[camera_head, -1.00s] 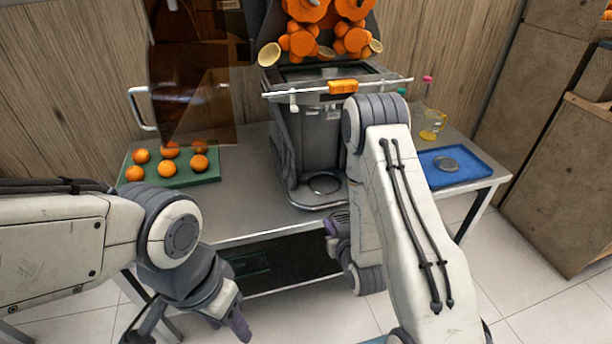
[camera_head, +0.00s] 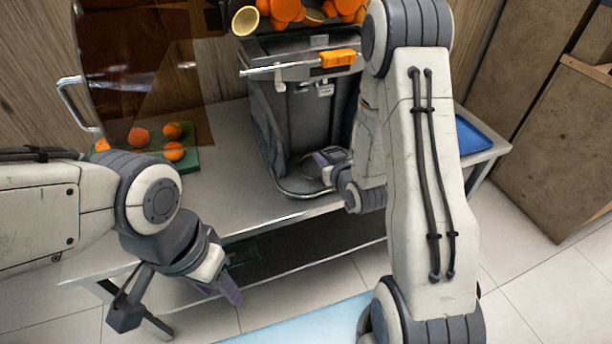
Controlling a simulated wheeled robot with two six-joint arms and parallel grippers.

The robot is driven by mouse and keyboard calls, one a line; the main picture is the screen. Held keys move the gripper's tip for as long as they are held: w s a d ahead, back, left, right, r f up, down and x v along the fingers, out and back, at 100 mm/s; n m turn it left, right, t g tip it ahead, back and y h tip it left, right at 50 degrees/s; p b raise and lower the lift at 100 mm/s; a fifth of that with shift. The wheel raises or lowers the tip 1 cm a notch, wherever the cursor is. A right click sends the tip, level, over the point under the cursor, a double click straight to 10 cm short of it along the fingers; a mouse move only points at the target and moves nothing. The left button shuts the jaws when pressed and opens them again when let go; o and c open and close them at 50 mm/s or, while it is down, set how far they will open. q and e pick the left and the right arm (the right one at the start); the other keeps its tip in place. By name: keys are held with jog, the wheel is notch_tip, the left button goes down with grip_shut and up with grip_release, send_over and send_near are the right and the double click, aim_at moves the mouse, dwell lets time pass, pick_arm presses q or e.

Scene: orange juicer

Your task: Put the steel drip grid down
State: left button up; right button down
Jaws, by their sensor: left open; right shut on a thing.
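The juicer (camera_head: 312,115) stands on the steel table, with its drip tray base (camera_head: 285,187) sticking out at the front. My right gripper (camera_head: 324,162) is low over this base, close to its round recess, and shut on the steel drip grid. The grid is mostly hidden by the gripper and too small to make out clearly. I cannot tell whether it touches the base. My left gripper (camera_head: 180,298) is open and empty, in front of the table at the lower left.
A green board (camera_head: 188,164) with several oranges (camera_head: 139,137) is on the left of the table, partly behind the juicer's tinted open door (camera_head: 140,60). A blue tray (camera_head: 473,136) is at the right, partly hidden by my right arm. The table between board and juicer is clear.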

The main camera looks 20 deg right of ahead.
jog(key=f+b, duration=0.1)
jog(key=b, duration=0.4)
send_over(304, 174)
notch_tip(304, 174, down, 4)
jog(key=shift+r, duration=0.1)
notch_tip(304, 174, down, 4)
jog(key=b, duration=0.3)
pick_arm(q)
notch_tip(304, 174, down, 9)
pick_arm(e)
jog(key=shift+r, duration=0.1)
pick_arm(q)
jog(key=shift+f, duration=0.1)
pick_arm(e)
jog(key=shift+f, duration=0.2)
jog(key=c, duration=1)
grip_release()
pick_arm(q)
jog(key=shift+f, duration=0.2)
jog(key=shift+r, duration=0.1)
